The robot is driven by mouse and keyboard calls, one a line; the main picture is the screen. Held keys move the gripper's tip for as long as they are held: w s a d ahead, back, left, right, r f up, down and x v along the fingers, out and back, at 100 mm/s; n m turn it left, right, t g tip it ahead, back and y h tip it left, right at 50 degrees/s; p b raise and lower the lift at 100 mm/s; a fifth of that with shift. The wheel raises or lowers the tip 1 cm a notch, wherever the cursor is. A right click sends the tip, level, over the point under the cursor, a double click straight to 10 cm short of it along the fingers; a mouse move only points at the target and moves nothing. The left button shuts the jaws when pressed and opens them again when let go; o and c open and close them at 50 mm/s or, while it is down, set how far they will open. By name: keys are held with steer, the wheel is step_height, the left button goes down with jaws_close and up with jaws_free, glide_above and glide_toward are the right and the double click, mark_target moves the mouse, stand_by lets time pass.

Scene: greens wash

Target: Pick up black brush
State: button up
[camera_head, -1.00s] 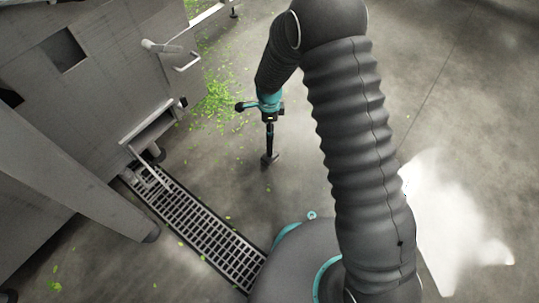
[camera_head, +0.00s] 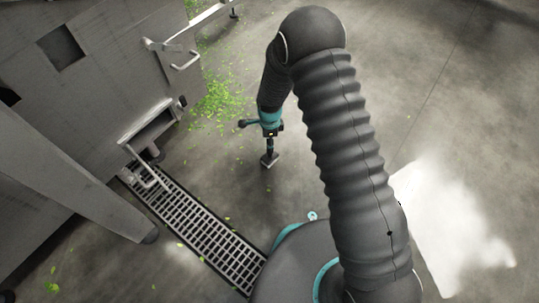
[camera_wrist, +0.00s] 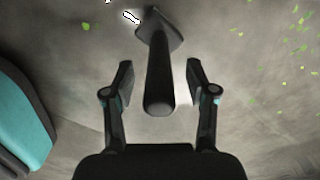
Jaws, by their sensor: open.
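The black brush (camera_head: 269,159) stands upright on the concrete floor, with its flat head down and its handle pointing up. In the wrist view the brush handle (camera_wrist: 159,85) comes up toward the camera, its rounded end lying between the two fingers. My gripper (camera_wrist: 160,78) is open, with one finger on each side of the handle and a visible gap on both sides. In the head view my gripper (camera_head: 270,137) is above the brush head, around the upper handle. The fingers look small there and their detail is hard to make out.
A grey metal machine (camera_head: 100,90) with protruding handles stands at the left. A floor drain grate (camera_head: 205,230) runs beside it. Green leaf scraps (camera_head: 220,100) are scattered on the floor. The floor to the right is clear, with a bright wet-looking patch (camera_head: 450,230).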

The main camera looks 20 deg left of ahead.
jaws_close()
steer(key=shift+r, duration=0.15)
step_height(320, 180, up, 4)
steer(key=shift+r+p, duration=0.25)
steer(key=shift+p, duration=0.1)
steer(key=d+r, duration=0.6)
steer(key=d, duration=0.5)
steer(key=shift+d+r+p, duration=0.15)
steer(key=shift+d+p, duration=0.2)
steer(key=shift+p, duration=0.1)
